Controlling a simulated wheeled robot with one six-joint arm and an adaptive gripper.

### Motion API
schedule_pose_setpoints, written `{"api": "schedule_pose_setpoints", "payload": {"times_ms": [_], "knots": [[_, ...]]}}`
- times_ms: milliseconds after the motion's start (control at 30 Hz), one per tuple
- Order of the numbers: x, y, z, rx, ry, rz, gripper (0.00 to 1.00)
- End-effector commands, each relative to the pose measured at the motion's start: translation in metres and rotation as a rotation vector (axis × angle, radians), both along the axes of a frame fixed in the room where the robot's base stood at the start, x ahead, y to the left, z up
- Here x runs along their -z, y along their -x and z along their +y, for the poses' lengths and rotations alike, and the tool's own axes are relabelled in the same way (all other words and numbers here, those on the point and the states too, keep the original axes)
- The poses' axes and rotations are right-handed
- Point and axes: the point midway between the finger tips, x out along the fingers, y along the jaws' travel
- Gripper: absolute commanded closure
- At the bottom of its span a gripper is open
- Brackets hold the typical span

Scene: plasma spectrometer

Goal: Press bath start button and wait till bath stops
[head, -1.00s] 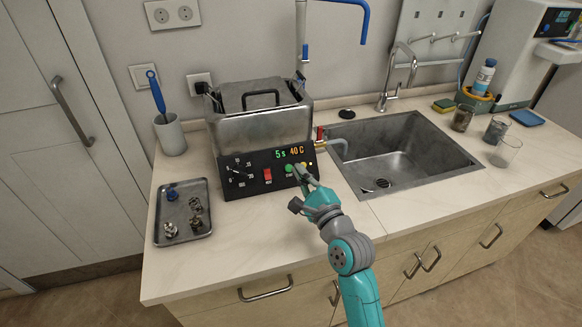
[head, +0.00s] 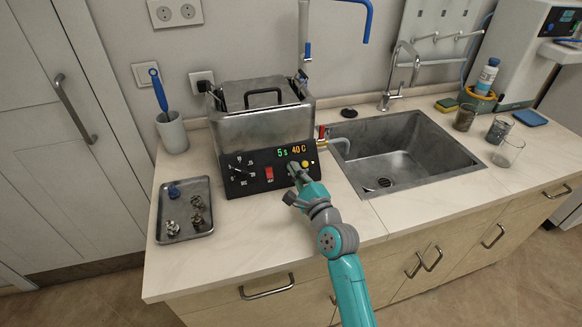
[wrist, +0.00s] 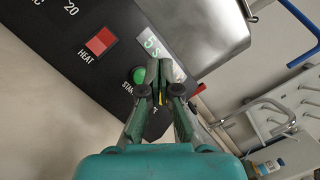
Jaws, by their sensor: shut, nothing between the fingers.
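The steel bath (head: 265,127) stands on the counter with a lidded top and a black front panel. Its display (head: 291,151) reads 5 s and 40 C. The green start button (wrist: 138,75) shows in the wrist view, above its partly hidden START label. My gripper (head: 292,168) is shut and empty, its tips at the panel over the green button's place, hiding it in the head view. In the wrist view the fingertips (wrist: 162,76) are just right of the green button; I cannot tell whether they touch it. A yellow button (head: 306,164) is right of my gripper.
A red HEAT switch (head: 269,174) is left on the panel. A tray with metal parts (head: 184,236) lies to the left. A red-handled tap (head: 322,132) and the sink (head: 435,168) are to the right. The counter before the panel is clear.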

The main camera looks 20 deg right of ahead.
Motion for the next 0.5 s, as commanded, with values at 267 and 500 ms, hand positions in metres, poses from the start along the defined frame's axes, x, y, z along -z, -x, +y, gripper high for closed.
{"api": "schedule_pose_setpoints", "payload": {"times_ms": [267, 500], "knots": [[0.0083, -0.0112, 0.0001, 0.0, -0.001, 0.0, 1.0], [0.0089, -0.0117, 0.0001, 0.0, -0.001, 0.0, 1.0]]}}
